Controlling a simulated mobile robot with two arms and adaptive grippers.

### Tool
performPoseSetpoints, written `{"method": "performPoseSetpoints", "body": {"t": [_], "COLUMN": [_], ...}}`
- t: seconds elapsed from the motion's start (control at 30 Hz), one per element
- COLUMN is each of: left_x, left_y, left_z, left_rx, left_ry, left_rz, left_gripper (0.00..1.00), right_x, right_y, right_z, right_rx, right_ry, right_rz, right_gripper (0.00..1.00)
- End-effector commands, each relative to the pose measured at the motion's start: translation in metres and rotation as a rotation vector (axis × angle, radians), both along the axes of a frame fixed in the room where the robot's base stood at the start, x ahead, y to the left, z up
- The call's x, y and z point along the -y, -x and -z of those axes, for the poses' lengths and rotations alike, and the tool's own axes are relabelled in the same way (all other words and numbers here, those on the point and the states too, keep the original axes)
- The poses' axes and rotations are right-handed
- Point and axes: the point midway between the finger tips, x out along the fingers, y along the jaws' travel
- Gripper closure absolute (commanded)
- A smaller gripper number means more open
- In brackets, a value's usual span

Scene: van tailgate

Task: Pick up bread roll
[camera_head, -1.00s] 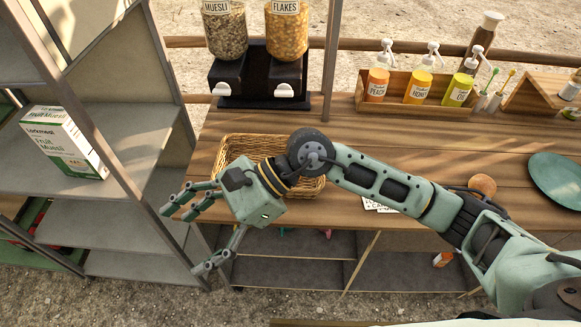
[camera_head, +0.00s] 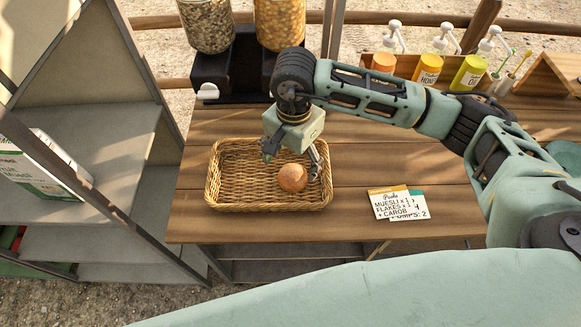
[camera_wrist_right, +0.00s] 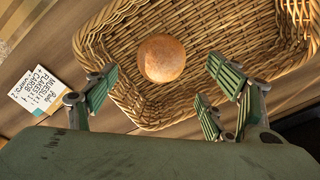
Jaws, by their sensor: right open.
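The bread roll (camera_head: 292,177) is round and brown and lies in the wicker basket (camera_head: 228,198), toward the basket's right side. In the right wrist view the roll (camera_wrist_right: 162,58) sits just beyond the fingertips, near one side wall of the basket (camera_wrist_right: 246,20). My right gripper (camera_head: 291,160) points down over the basket, with fingers beside and behind the roll. In the right wrist view the right gripper (camera_wrist_right: 165,95) has its fingers spread, with nothing between them. Whether any finger touches the roll is not clear. My left gripper is not in view.
Two order cards (camera_head: 397,203) lie on the wooden counter (camera_head: 350,180) right of the basket. Cereal dispensers (camera_head: 228,70) stand behind it. Pump bottles (camera_head: 428,67) stand at the back right. A grey shelf (camera_head: 105,150) with a muesli box (camera_head: 40,170) is at left.

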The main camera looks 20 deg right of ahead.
Motion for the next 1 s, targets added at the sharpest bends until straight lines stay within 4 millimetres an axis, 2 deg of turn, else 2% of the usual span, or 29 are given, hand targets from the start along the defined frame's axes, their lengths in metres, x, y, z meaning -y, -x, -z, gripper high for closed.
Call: {"method": "performPoseSetpoints", "body": {"t": [0.3, 0.4, 0.5, 0.7, 1.0], "left_x": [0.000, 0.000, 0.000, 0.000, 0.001], "left_y": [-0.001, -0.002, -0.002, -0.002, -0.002], "left_z": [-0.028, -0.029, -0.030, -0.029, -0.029], "left_rx": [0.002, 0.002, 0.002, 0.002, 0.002], "left_ry": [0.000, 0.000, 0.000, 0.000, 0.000], "left_rz": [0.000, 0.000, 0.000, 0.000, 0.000], "left_gripper": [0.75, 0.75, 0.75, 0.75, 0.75], "right_x": [0.002, 0.002, 0.002, 0.002, 0.002], "right_y": [0.001, 0.000, 0.000, 0.000, 0.000], "right_z": [0.039, 0.054, 0.061, 0.062, 0.061], "right_rx": [-0.006, -0.003, -0.002, 0.000, 0.000], "right_ry": [0.000, -0.001, -0.001, -0.001, -0.002], "right_rz": [0.002, 0.002, 0.001, 0.000, 0.000], "right_gripper": [0.24, 0.24, 0.24, 0.24, 0.49]}}
